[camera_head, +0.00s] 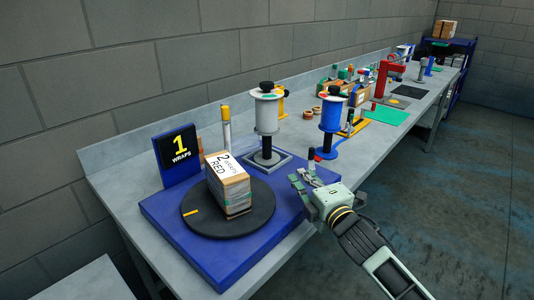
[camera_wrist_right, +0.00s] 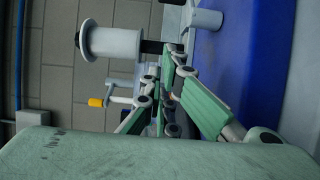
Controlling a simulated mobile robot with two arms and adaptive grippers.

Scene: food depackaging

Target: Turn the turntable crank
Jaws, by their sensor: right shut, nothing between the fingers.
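The black round turntable (camera_head: 250,224) sits on a blue base (camera_head: 165,234), with a yellow mark on its rim. A wrapped carton (camera_head: 232,190) labelled "2 WRAPS RED" stands on it. A small upright dark handle (camera_head: 311,154), which looks like the crank grip, stands at the base's right corner; its lower part is hidden behind my fingers. My right gripper (camera_head: 304,181) is shut and empty beside this handle; I cannot tell whether they touch. In the right wrist view its fingers (camera_wrist_right: 165,95) are close together near the blue base (camera_wrist_right: 238,55). My left gripper is not in view.
More tools and a green mat (camera_head: 390,115) lie farther along the bench. The floor at right is clear.

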